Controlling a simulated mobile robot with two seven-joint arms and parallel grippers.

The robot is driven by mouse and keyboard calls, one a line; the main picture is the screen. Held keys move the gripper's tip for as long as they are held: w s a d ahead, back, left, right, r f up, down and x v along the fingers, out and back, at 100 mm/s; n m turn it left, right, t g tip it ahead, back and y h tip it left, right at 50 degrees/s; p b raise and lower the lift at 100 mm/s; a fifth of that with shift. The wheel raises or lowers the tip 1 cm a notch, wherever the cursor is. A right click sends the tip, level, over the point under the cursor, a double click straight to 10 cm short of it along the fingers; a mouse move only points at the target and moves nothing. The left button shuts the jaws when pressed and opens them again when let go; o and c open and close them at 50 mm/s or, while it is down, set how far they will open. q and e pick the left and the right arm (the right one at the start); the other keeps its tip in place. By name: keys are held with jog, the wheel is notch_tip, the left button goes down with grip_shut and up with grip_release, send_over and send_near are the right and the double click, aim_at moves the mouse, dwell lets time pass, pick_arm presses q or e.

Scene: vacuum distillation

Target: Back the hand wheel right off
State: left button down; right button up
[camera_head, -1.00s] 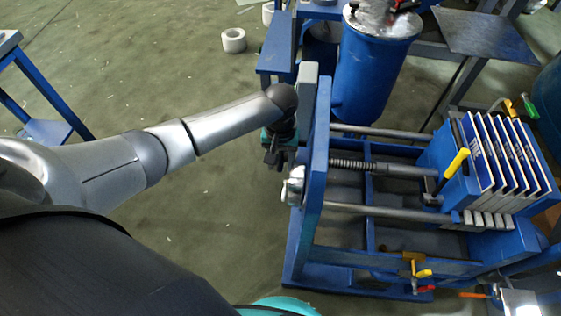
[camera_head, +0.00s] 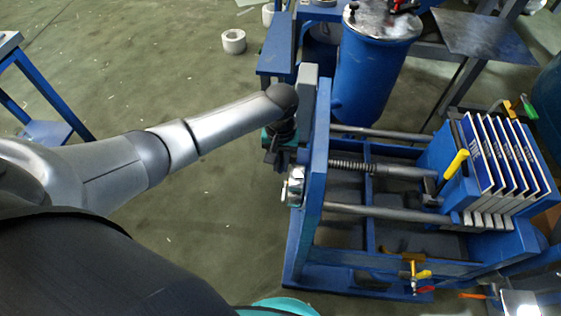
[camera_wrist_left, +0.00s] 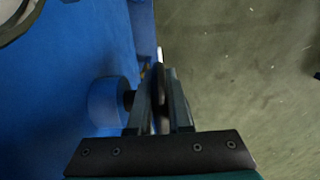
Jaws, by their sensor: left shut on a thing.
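The filter-press-like blue frame (camera_head: 318,150) stands right of centre in the head view, with a threaded screw (camera_head: 350,167) running from its end plate. My left gripper (camera_head: 277,150) is at the outer left side of that plate. The wrist view shows its two fingers (camera_wrist_left: 163,100) closed on the rim of a thin dark wheel (camera_wrist_left: 158,84), seen edge-on, apparently the hand wheel. A round blue boss (camera_wrist_left: 107,101) is just left of the fingers. In the head view the gripper and forearm hide most of the wheel. My right gripper is out of view.
Several white-edged plates (camera_head: 510,165) are stacked at the right of the frame, near a yellow handle (camera_head: 455,164). A blue cylindrical vessel (camera_head: 372,75) stands behind. A white roll (camera_head: 233,41) lies on the floor. The floor left of the frame is mostly clear.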

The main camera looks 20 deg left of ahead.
pick_arm(q)
jog(key=shift+r+g+p, duration=0.15)
jog(key=shift+g+p, duration=0.2)
jog(key=shift+g, duration=0.35)
jog(key=shift+a+g+h, duration=0.1)
jog(key=shift+g+h, duration=0.2)
jog(key=shift+g, duration=0.1)
jog(key=shift+g+b, duration=0.3)
jog(key=shift+g, duration=0.4)
jog(key=shift+s+r+b, duration=0.1)
jog(key=shift+b, duration=0.2)
jog(key=c, duration=1.2)
grip_release()
jog(key=o, duration=0.4)
jog(key=shift+h, duration=0.3)
jog(key=shift+c, duration=0.2)
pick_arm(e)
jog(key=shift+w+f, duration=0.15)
